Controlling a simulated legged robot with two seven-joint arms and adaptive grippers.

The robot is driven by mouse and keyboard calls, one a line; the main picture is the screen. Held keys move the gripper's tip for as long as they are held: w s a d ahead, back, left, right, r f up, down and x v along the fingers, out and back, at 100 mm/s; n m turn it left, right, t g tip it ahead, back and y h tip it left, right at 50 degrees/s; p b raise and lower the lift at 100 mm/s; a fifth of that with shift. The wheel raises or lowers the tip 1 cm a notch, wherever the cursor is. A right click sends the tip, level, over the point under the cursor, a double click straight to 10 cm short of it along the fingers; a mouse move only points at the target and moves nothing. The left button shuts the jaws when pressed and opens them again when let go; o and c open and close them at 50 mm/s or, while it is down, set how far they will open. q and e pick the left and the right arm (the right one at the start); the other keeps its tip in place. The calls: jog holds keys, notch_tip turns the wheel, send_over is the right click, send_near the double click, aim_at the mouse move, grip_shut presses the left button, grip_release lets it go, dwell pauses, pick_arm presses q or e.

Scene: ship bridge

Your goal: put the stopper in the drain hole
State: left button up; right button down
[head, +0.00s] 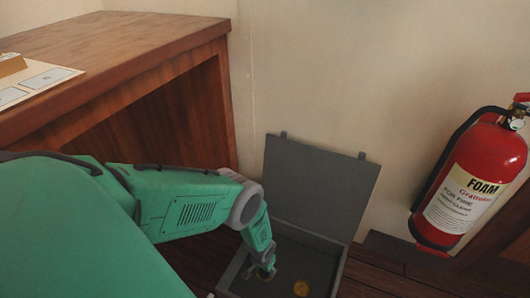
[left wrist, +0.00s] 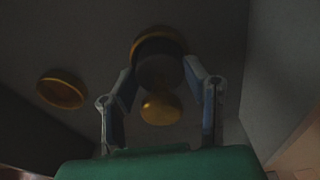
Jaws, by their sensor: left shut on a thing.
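My left gripper (head: 265,271) reaches down into an open grey box on the floor. In the left wrist view its fingers (left wrist: 160,72) are shut on the stopper (left wrist: 159,73), a dark round body with a brass-coloured knob (left wrist: 160,108) on the near side. A brass-coloured rim (left wrist: 150,38) shows just behind the stopper; I cannot tell whether it is part of it or a drain hole's ring. A second brass ring (left wrist: 62,90) lies apart to the left; in the head view a round brass piece (head: 301,288) shows right of the gripper. My right gripper is not in view.
The box's raised grey lid (head: 318,185) stands against the wall behind. Its low side walls (head: 337,272) surround the gripper. A wooden desk (head: 120,50) is at the left. A red fire extinguisher (head: 470,185) hangs on the wall at the right.

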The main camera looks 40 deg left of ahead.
pick_arm(q)
jog(key=shift+f, duration=0.15)
jog(key=o, duration=1)
jog(key=shift+c, duration=0.2)
jog(key=r+p, duration=0.3)
jog(key=s+r+p, duration=0.1)
jog(key=r+p, duration=0.2)
jog(key=r, duration=0.1)
jog(key=r+p, duration=0.3)
jog(key=r, duration=0.1)
jog(key=shift+s+d+p, duration=0.1)
jog(key=shift+s+p, duration=0.05)
jog(key=shift+p, duration=0.2)
